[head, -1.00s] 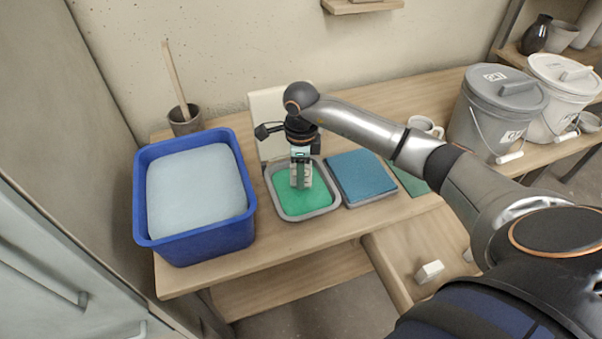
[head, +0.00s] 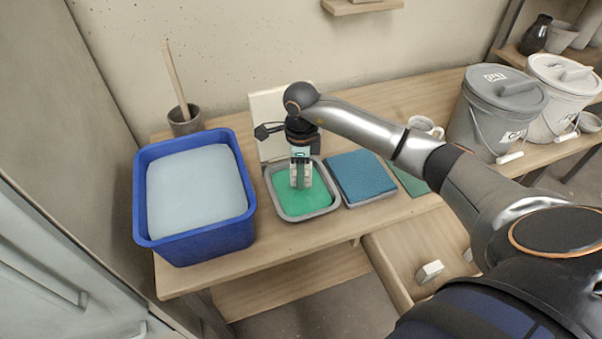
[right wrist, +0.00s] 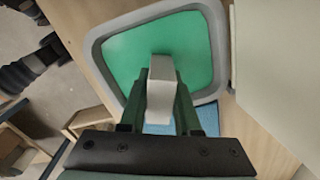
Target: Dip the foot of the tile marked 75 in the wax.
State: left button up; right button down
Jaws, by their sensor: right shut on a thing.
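My right gripper (head: 301,173) is over the grey-rimmed tray (head: 306,216) that holds a flat green fill (head: 297,203). It is shut on a pale grey-white tile (right wrist: 160,100), which stands between the two green fingers in the right wrist view and points down toward the green surface. No number is readable on the tile. I cannot tell whether its foot touches the green fill. The green fill (right wrist: 130,50) also shows in the right wrist view. My left gripper is not in view.
A deep blue tub (head: 236,228) with pale fill stands left of the tray. A blue pad (head: 362,177) lies just right of it. A pale upright board (head: 268,108) stands behind. Lidded buckets (head: 492,118) and a mug (head: 424,126) are at the right. A small white block (head: 430,271) lies lower right.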

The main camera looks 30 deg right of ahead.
jog(key=shift+r, duration=0.1)
notch_tip(320, 180, up, 4)
jog(key=p, duration=0.3)
jog(key=shift+r, duration=0.25)
jog(key=shift+f, duration=0.1)
